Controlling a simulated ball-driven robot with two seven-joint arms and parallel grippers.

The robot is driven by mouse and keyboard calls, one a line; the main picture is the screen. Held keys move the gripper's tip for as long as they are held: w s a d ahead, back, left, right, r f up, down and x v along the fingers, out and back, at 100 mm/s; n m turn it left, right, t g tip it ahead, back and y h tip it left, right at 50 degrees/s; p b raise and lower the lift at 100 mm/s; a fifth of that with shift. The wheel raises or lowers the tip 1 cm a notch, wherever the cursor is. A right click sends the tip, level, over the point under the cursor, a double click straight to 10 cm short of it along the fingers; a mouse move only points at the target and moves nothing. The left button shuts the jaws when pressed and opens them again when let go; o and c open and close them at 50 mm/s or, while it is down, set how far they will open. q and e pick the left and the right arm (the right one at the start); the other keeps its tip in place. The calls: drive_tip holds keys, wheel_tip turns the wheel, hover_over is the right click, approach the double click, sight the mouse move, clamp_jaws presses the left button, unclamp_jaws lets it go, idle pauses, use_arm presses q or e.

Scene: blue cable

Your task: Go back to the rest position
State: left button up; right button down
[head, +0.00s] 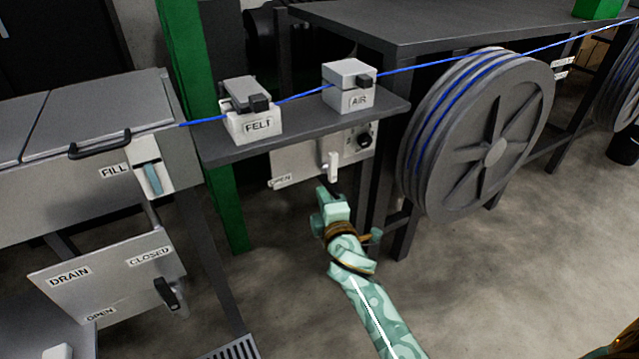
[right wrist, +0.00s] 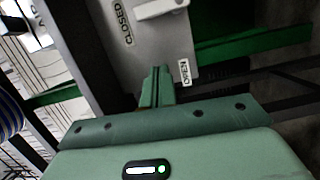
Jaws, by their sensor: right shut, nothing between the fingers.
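My right gripper (head: 322,192) is shut and empty, just below the white valve handle (head: 333,168) on the panel under the shelf. In the right wrist view, its closed fingertips (right wrist: 158,72) point at the light panel between the CLOSED and OPEN labels. The white handle (right wrist: 162,8) is at the top edge there, with a gap between it and the fingers. In the head view the handle hangs roughly upright. My left gripper is out of view.
The shelf (head: 300,128) carries the FELT block (head: 250,108) and AIR block (head: 348,84), with the blue cable (head: 300,96) running past them. A large grey reel (head: 490,150) stands close on the right. A green post (head: 190,80) is left. Open floor (head: 500,290) lies at lower right.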

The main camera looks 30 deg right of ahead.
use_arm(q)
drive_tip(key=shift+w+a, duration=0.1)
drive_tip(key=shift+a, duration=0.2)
use_arm(e)
drive_tip(key=shift+s+a, duration=0.15)
drive_tip(key=shift+s, duration=0.4)
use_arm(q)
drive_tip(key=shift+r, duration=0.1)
